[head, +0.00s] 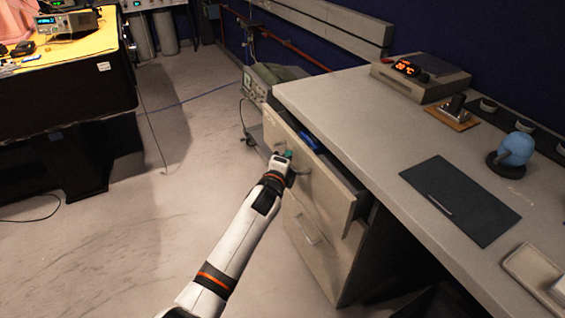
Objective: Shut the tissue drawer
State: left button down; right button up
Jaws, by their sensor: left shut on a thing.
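The top drawer (325,193) of the desk cabinet is pulled partly out, with a gap between its pale front and the worktop. Something blue (308,138) and dark contents show inside it; I cannot tell whether tissues are there. My left gripper (289,163) is at the drawer front, at its handle (303,170), and is shut on that handle; the arm partly hides the contact. A small green patch shows at the gripper. My right gripper is not in view.
The worktop (345,95) holds a hot plate with a lit display (420,78), a dark mat (460,200) and a blue rounded object (515,150). A lower drawer (307,235) is beneath. A yellow-topped bench (75,50) stands far left. The floor between is mostly clear.

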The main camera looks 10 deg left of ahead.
pick_arm(q)
jog(key=c, duration=1.5)
grip_release()
jog(key=p+v, duration=0.1)
jog(key=v, duration=1.1)
jog(key=shift+a+p, duration=0.1)
jog(key=shift+p, duration=0.3)
